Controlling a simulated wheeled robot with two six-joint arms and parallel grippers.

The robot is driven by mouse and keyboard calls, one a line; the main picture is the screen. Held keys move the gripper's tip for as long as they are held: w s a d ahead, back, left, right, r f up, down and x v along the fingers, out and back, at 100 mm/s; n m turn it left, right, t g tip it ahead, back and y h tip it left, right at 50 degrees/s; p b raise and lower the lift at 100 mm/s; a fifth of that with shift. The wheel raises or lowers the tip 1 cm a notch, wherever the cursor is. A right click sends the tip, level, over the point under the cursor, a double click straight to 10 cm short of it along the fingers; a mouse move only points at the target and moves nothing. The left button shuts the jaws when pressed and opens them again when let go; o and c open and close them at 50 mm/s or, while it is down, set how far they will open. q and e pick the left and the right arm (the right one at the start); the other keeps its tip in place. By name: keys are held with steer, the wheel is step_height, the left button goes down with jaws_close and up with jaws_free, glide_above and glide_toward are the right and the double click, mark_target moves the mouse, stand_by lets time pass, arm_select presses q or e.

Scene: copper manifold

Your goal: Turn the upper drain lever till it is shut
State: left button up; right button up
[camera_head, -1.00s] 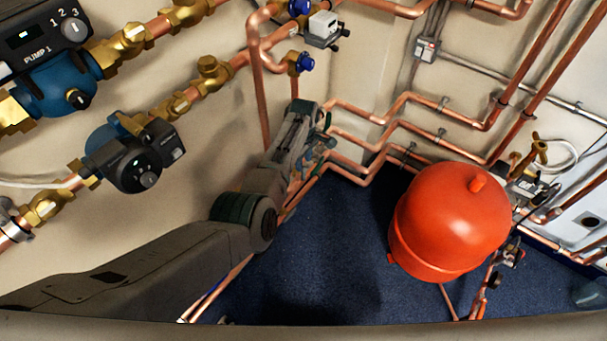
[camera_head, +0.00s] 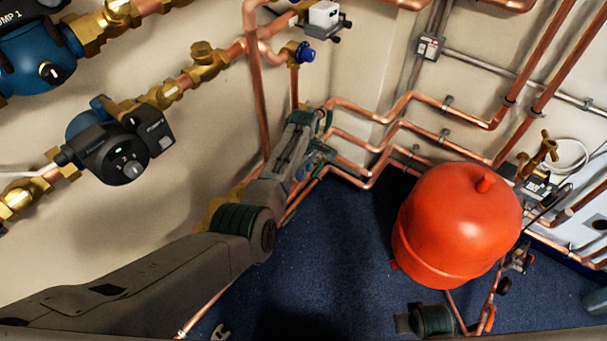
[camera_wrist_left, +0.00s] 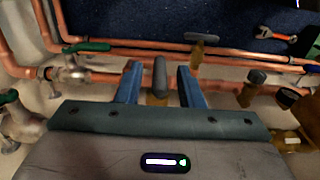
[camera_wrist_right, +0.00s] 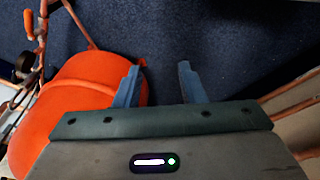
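In the left wrist view, a brass valve with a dark grey lever (camera_wrist_left: 160,76) shows between the fingers of my left gripper (camera_wrist_left: 158,84). The fingers are open, one on each side of the lever; I see no clear contact. A second brass valve with a grey lever lying crosswise (camera_wrist_left: 201,38) is farther off, near the floor pipes. I cannot tell for sure which is the upper drain lever. In the head view my left gripper (camera_head: 322,152) is low by the wall pipes, and the levers are hidden there. My right gripper (camera_wrist_right: 157,84) is open and empty above the blue floor.
A red tank (camera_head: 458,225) stands at right, close beside my right gripper. Pumps (camera_head: 120,150) line the left wall.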

arm_select(q)
steer(key=shift+f+b, duration=0.3)
steer(key=shift+f, duration=0.15)
arm_select(e)
steer(key=shift+w+a+r, duration=0.1)
steer(key=shift+w+r, duration=0.05)
steer(key=shift+r, duration=0.6)
steer(key=shift+w+a+r, duration=0.1)
steer(key=shift+w+r, duration=0.05)
steer(key=shift+r, duration=0.6)
arm_select(q)
jaws_close()
arm_select(e)
steer(key=shift+f, duration=0.2)
